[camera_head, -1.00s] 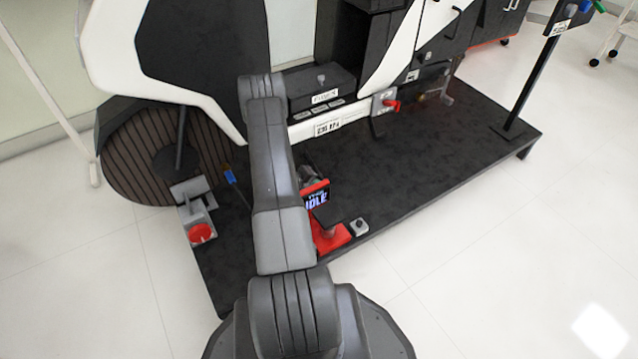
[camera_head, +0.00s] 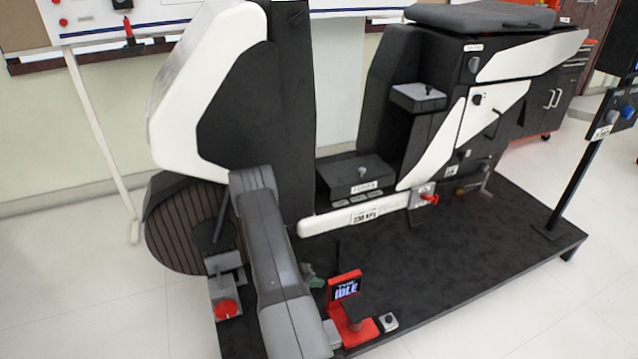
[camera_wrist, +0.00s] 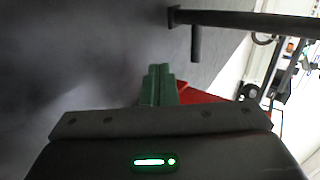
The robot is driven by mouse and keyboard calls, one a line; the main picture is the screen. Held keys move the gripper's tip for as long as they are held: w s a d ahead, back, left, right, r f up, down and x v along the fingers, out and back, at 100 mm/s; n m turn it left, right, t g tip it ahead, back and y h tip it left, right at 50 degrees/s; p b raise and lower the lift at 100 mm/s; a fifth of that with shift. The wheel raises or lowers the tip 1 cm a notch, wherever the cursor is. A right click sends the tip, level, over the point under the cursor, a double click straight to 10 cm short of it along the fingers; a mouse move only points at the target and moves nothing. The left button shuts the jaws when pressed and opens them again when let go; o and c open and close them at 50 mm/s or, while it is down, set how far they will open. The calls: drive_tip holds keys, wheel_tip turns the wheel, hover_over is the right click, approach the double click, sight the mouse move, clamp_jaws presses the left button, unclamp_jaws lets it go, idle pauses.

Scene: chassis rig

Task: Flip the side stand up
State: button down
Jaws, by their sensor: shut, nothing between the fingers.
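My gripper (camera_head: 313,274) is low over the black platform, left of the red IDLE display stand. Most of it is hidden behind my arm in the head view. In the wrist view its green fingers (camera_wrist: 158,85) are together and empty. A dark bar with a flanged end and a short side peg (camera_wrist: 235,20) lies ahead of the fingers, apart from them; it looks like the side stand, but I cannot be sure. In the head view, a thin dark upright piece (camera_head: 337,249) shows below the white side panel, right of the gripper.
The red display stand (camera_head: 350,312) is close on the right; red also shows beside the fingers in the wrist view (camera_wrist: 195,93). A bracket with a red lever (camera_head: 426,197) is farther right. A red-topped grey block (camera_head: 227,309) sits left. The platform's middle (camera_head: 455,240) is clear.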

drive_tip(key=shift+w+d+f+b, duration=0.25)
drive_tip(key=shift+w+d+b, duration=0.2)
drive_tip(key=shift+d, duration=0.65)
drive_tip(key=shift+w+d+f+b, duration=0.3)
drive_tip(key=shift+w+d, duration=0.15)
drive_tip(key=shift+d, duration=0.65)
drive_tip(key=shift+w+d+f+b, duration=0.25)
drive_tip(key=shift+w+d+b, duration=0.2)
drive_tip(key=shift+d, duration=0.65)
